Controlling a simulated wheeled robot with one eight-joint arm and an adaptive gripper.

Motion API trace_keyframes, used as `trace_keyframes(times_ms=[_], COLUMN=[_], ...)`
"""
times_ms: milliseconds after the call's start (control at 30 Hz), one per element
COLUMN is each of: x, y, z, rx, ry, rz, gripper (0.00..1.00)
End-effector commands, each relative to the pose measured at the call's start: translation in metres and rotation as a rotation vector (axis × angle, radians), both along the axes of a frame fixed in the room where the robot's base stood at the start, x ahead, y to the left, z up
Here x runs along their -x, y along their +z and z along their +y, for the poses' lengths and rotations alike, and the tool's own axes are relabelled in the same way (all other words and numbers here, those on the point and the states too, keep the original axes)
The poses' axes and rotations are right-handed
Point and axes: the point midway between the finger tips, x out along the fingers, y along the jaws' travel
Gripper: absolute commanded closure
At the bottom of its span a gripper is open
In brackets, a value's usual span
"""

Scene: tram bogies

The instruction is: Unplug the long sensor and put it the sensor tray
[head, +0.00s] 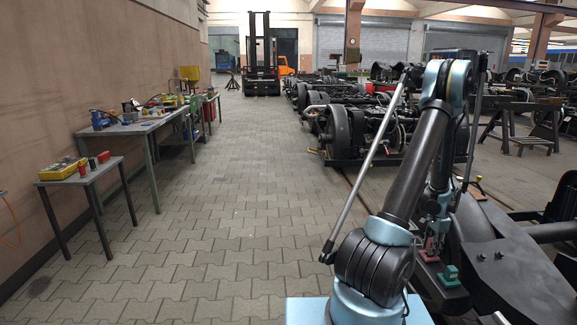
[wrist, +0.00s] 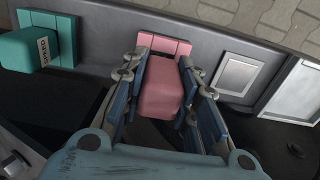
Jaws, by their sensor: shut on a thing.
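A pink block-shaped sensor (wrist: 160,92) with a pink flange sits at the dark side frame of the nearest bogie in the wrist view. It shows small and red in the head view (head: 432,246). My gripper (wrist: 163,64) has a finger on each side of the pink sensor and is shut on it; in the head view my gripper (head: 434,232) points down there. A teal sensor (wrist: 30,50) labelled SPEED is mounted beside it, apart from my gripper, and shows green in the head view (head: 449,276). Which one is the long sensor I cannot tell for certain. A yellow tray (head: 60,170) is on the small table at left.
The small table (head: 85,172) also bears red and dark cylinders. A longer workbench (head: 140,126) with tools stands behind it. Paved floor (head: 220,220) lies clear between the tables and the bogies. More bogies (head: 345,130) and a forklift (head: 262,65) stand further back.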

Motion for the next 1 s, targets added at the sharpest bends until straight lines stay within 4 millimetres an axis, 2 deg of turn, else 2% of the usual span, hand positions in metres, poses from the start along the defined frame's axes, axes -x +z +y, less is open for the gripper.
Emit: trace_keyframes(times_ms=[1000], x=[0.0], y=[0.033], z=[0.0], rx=[0.0], ry=[0.0], rz=[0.0], gripper=[1.0])
